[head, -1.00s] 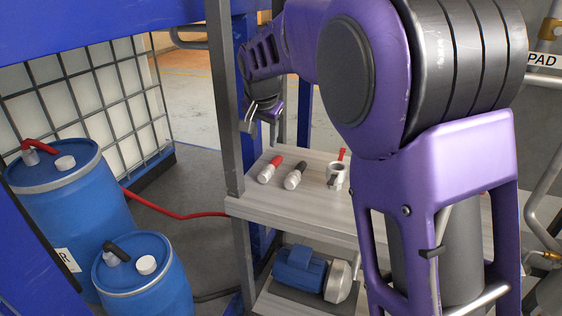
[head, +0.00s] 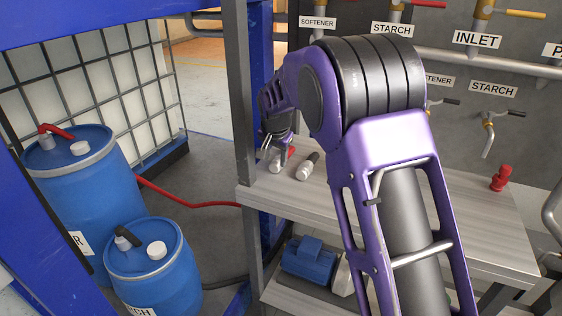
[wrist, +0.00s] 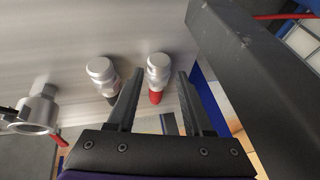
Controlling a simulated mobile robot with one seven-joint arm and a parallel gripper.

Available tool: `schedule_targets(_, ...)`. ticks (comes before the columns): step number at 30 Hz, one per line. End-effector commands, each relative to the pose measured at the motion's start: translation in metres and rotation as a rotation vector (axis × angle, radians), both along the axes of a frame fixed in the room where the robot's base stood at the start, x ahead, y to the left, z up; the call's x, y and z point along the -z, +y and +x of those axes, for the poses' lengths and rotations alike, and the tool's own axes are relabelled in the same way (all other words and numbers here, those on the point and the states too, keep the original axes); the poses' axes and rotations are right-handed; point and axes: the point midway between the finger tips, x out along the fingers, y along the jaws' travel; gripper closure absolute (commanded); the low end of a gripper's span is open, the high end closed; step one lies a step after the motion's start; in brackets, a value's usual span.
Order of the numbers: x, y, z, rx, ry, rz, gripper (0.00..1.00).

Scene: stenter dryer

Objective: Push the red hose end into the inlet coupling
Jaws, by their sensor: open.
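The red hose end lies on the grey shelf, a silver fitting with a red part; in the wrist view the red hose end (wrist: 158,70) sits between the fingers. In the head view the red hose end (head: 275,163) is partly hidden by my gripper (head: 276,147). My gripper (wrist: 159,80) is open, fingers either side of the fitting; contact cannot be told. A silver cup-shaped coupling (wrist: 40,108) with a red lever, probably the inlet coupling, shows at the left of the wrist view. My arm hides it in the head view.
A black-banded hose end (head: 309,165) lies right beside the red one. A grey post (head: 239,100) stands just left of my gripper. A red fitting (head: 501,178) stands at the shelf's right. Blue drums (head: 85,190) stand left; a blue pump (head: 305,258) sits below.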

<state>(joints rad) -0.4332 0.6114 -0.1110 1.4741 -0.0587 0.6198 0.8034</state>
Motion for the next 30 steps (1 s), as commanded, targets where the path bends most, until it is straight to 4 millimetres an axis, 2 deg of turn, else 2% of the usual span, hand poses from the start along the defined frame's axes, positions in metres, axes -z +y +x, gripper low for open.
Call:
schedule_targets(3,0.019,-0.001,0.009,0.000,0.004,-0.001,0.49)
schedule_targets(7,0.034,0.000,0.016,0.000,0.004,-0.001,0.49)
schedule_targets(16,0.039,0.001,0.020,0.000,0.001,0.000,0.49)
schedule_targets(17,0.039,0.000,0.020,0.000,0.001,0.000,0.51)
schedule_targets(25,0.039,0.001,0.019,0.000,0.001,0.000,0.99)
schedule_targets(30,0.038,0.001,0.020,0.000,0.000,0.000,1.00)
